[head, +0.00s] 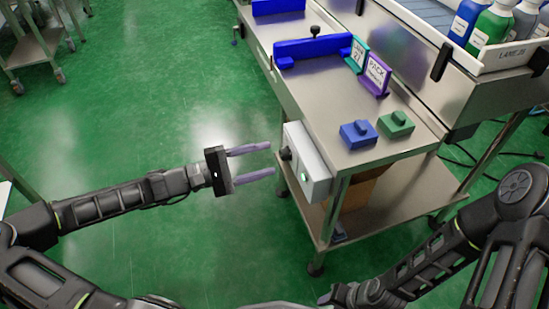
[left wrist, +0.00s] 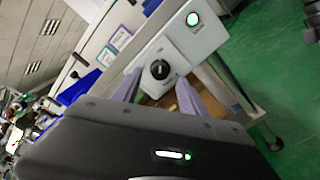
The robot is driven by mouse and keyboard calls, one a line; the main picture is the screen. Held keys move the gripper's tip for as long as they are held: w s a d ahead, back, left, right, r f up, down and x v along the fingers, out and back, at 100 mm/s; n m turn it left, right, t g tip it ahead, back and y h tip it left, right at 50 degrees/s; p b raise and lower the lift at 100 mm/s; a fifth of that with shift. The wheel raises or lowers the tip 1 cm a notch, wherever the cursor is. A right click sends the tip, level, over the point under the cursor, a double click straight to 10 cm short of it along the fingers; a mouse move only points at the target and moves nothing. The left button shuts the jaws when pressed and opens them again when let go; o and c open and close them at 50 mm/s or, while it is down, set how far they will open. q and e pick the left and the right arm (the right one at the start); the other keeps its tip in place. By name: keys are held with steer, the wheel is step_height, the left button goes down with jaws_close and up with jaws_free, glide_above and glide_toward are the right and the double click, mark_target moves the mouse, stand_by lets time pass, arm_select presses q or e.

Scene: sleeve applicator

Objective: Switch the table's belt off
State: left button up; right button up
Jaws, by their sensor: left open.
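The metal table (head: 345,150) has a light grey control box (head: 309,160) on its near left side. The box carries a dark rotary knob (head: 285,153) and a green button (head: 304,177). In the left wrist view the black knob (left wrist: 160,69) has a pale pointer mark, and the green button (left wrist: 193,19) is lit. My left gripper (head: 272,158) is open and empty, its lavender fingers pointing at the knob. In the left wrist view the knob lies between the fingertips; contact cannot be told. My right gripper (head: 325,298) barely shows at the bottom edge.
Blue (head: 358,134) and green (head: 396,124) blocks, teal (head: 357,54) and purple (head: 376,76) signs and a long blue piece (head: 312,49) are on the table. A lane with bottles (head: 492,28) stands behind.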

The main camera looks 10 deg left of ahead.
mark_target(281, 155)
arm_select(q)
steer(key=shift+b+x, duration=0.35)
steer(key=shift+x, duration=1.45)
jaws_close()
